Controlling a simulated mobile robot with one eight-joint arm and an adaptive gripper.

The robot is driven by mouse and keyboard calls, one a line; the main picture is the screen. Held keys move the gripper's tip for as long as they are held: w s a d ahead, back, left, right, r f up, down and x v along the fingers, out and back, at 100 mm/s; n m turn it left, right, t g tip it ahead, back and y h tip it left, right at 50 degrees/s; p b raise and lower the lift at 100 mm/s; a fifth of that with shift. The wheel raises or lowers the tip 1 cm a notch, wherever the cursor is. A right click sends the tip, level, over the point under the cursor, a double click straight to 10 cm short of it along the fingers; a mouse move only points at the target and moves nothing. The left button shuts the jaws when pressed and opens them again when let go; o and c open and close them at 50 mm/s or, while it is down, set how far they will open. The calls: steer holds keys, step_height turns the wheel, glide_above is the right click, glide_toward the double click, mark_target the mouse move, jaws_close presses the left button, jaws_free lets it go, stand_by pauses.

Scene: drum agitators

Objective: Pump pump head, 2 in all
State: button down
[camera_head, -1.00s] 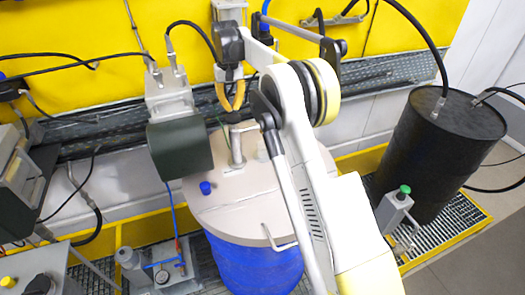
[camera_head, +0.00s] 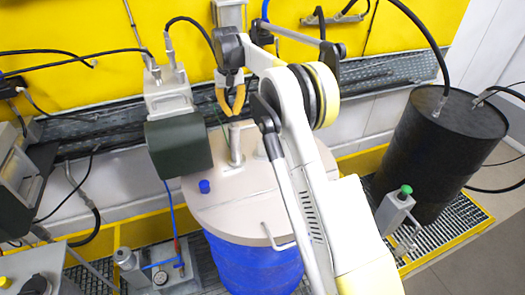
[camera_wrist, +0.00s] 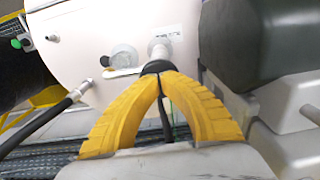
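The pump head looks to be the black cap (camera_wrist: 155,67) on top of a short metal pipe (camera_head: 236,145), which rises from the beige lid (camera_head: 215,210) of a blue drum (camera_head: 255,265). My gripper (camera_wrist: 161,74) has two yellow fingers with their tips together at the cap, apparently touching it. In the head view my gripper (camera_head: 233,114) is directly above the pipe, pointing down, and the cap is mostly hidden by the fingertips. I cannot see anything held between the tips.
A dark green motor housing (camera_head: 180,145) stands close left of the pipe. A black drum (camera_head: 440,155) with hoses stands at the right. A yellow wall is behind.

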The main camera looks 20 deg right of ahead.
steer(key=shift+f+b, duration=1.1)
steer(key=shift+f, duration=0.65)
steer(key=shift+r, duration=0.1)
steer(key=shift+r+p, duration=1.85)
steer(key=shift+r, duration=1.35)
steer(key=shift+f, duration=0.15)
steer(key=shift+f+b, duration=2.1)
steer(key=shift+f, duration=0.95)
steer(key=shift+r+p, duration=1.85)
steer(key=shift+r, duration=1.4)
